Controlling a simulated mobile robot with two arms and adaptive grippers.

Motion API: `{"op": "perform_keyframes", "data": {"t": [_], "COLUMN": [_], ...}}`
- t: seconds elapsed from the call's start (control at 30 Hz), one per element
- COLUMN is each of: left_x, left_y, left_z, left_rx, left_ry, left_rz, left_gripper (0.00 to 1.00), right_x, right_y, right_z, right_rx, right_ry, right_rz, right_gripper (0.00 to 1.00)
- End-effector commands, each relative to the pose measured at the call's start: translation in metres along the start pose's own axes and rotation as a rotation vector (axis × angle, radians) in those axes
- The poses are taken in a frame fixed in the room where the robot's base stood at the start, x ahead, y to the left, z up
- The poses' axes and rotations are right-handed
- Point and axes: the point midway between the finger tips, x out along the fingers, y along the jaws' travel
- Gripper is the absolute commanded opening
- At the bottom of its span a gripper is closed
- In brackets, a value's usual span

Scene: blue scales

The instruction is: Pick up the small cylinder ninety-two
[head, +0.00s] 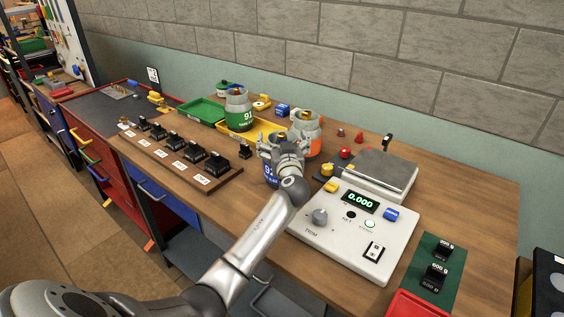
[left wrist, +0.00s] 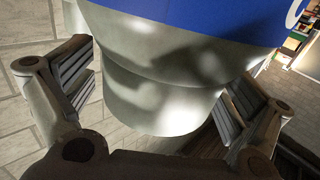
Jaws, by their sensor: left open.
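The small cylinder ninety-two (head: 269,174) stands on the wooden bench in the head view. It has a blue band with a partly visible number, and my gripper and wrist cover much of it. In the left wrist view its grey metal neck and blue band (left wrist: 205,18) fill the middle, very close. My left gripper (head: 277,143) is open at the cylinder's upper part. In the left wrist view its two fingers (left wrist: 158,98) stand on either side of the grey neck, with a visible gap at the left one. Contact at the right finger is hard to tell. My right gripper is out of view.
A green-banded cylinder marked 91 (head: 239,122) and an orange-banded cylinder (head: 313,146) stand close behind. A board of black weights (head: 180,160) lies left. The scale (head: 345,236), reading 0.000, stands right. A green mat with weights (head: 422,292) lies front right.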

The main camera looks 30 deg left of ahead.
Motion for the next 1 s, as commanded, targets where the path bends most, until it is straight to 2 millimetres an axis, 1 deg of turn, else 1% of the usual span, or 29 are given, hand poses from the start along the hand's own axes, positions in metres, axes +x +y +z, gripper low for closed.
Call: {"op": "perform_keyframes", "data": {"t": [0.13,0.17,0.9,0.93,1.0], "left_x": [-0.0001,-0.0001,-0.0005,0.0,0.0], "left_y": [0.0001,0.0001,0.0001,0.0004,0.0004], "left_z": [0.0,-0.0001,-0.0001,-0.0057,-0.0056], "left_rx": [0.0,0.0,0.0,-0.002,-0.002], "left_ry": [0.001,0.001,0.0,0.01,0.01], "left_rz": [0.0,0.0,0.0,0.001,0.001], "left_gripper": [0.99,0.98,0.03,0.02,0.02], "right_x": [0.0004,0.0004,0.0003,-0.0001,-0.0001], "right_y": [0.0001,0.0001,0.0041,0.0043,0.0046], "right_z": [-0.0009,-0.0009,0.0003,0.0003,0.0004], "right_rx": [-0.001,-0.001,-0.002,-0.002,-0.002], "right_ry": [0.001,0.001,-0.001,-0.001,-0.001], "right_rz": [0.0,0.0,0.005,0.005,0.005], "right_gripper": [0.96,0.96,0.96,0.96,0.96]}}
